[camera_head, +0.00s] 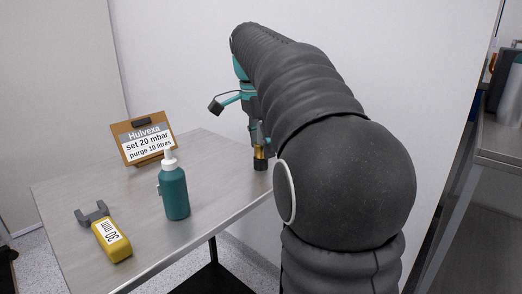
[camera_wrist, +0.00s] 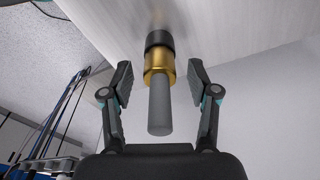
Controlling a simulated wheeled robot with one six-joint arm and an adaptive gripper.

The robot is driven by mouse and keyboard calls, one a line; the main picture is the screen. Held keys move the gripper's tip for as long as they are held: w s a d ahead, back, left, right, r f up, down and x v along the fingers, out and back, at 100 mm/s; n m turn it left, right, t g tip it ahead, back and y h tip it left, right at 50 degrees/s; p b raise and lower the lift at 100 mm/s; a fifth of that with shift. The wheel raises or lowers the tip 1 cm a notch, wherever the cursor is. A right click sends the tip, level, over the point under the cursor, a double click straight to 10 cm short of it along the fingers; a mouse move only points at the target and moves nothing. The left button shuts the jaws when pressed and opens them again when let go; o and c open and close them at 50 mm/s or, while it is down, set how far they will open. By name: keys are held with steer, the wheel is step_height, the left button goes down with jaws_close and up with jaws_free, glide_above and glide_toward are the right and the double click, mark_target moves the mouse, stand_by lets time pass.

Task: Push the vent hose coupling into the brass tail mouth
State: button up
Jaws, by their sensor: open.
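A brass cylinder (camera_head: 261,152) with a black lower end (camera_head: 260,164) stands upright near the right edge of the metal table. In the wrist view the brass part (camera_wrist: 159,62) has a black collar (camera_wrist: 159,40) against the table side and a grey round stem (camera_wrist: 160,108) pointing toward my palm. I cannot tell which part is the hose coupling and which is the tail mouth. My gripper (camera_wrist: 160,72) is open, one finger on each side of the brass part, with gaps visible on both sides. In the head view my arm partly hides the gripper.
On the table (camera_head: 215,143) stand a teal bottle (camera_head: 174,190) with a white top and a clipboard sign (camera_head: 146,140). A yellow tool (camera_head: 111,240) with a grey forked end lies at the front left. A white wall is close behind. Another metal bench (camera_head: 500,150) stands at right.

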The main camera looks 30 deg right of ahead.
steer(key=shift+f, duration=0.15)
jaws_close()
stand_by(0.4)
step_height(320, 180, up, 4)
steer(key=shift+r+p, duration=0.25)
steer(key=shift+p, duration=0.35)
steer(key=s+d+r, duration=0.1)
steer(key=d+r, duration=0.2)
steer(key=d, duration=0.2)
steer(key=s+d+r+p, duration=0.1)
steer(key=d+r, duration=0.2)
steer(key=d, duration=0.3)
steer(key=shift+s+d+r, duration=0.15)
steer(key=shift+d+r, duration=0.1)
steer(key=shift+d, duration=0.05)
steer(key=c, duration=0.9)
jaws_free()
jaws_close()
